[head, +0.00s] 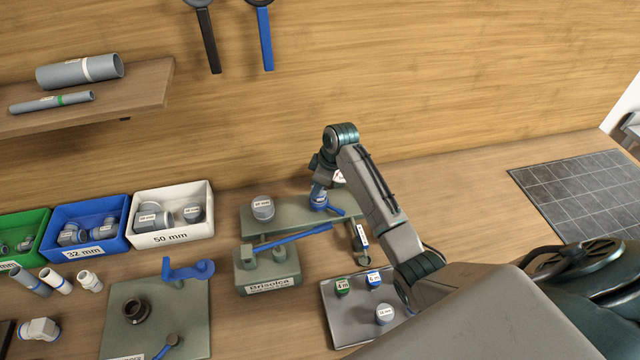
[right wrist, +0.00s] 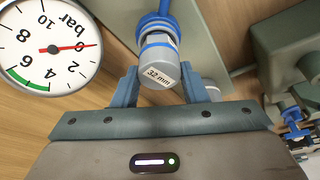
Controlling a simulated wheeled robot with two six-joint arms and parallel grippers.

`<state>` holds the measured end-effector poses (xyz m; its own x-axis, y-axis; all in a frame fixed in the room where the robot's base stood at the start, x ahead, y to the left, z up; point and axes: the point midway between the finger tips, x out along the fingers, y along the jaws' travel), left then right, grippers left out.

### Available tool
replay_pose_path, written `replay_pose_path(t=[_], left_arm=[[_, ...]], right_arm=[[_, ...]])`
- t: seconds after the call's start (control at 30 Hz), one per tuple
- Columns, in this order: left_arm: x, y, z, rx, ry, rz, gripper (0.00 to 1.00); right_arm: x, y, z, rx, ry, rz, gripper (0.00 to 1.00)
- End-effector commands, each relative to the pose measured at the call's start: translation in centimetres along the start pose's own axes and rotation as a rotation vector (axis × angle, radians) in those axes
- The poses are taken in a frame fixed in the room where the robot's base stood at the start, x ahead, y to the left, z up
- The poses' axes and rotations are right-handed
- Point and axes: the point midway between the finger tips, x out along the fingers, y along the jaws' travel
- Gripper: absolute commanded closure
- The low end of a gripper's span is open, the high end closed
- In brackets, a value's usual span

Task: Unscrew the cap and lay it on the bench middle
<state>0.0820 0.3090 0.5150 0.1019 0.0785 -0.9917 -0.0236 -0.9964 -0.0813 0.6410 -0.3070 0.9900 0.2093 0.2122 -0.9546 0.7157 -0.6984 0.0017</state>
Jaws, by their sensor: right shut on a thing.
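A grey cap with a "32 mm" label (right wrist: 160,73) sits on a blue fitting (right wrist: 155,24) in the right wrist view. My right gripper (right wrist: 159,86) is shut on the cap, with one finger on each side of it. In the head view my right gripper (head: 322,178) reaches down to the blue fitting (head: 319,197) at the back of the grey-green manifold plate (head: 285,217). The cap is mostly hidden there by the gripper. My left gripper is out of view.
A pressure gauge (right wrist: 47,45) stands close to my right gripper. A grey cap (head: 263,208) and a long blue lever (head: 300,239) are nearby. A grey tray (head: 346,326) with several labelled pieces lies at right, near my arm.

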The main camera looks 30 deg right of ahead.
Motion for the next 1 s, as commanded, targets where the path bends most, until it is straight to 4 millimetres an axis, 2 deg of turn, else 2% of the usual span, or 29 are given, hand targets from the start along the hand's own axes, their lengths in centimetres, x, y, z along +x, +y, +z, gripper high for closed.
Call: replay_pose_path(t=[0.17,0.53,0.8,1.0], left_arm=[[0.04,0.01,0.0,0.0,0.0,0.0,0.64],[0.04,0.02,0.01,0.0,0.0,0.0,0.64],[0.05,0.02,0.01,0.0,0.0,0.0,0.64],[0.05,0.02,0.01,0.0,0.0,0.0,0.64]], right_arm=[[0.31,-0.5,-0.24,-0.131,0.008,-0.054,0.92],[0.32,-0.51,-0.23,-0.172,0.008,-0.067,0.92],[0.33,-0.51,-0.18,-0.453,0.01,-0.154,0.92],[0.4,-0.58,-0.09,-0.528,0.01,-0.177,0.92]])
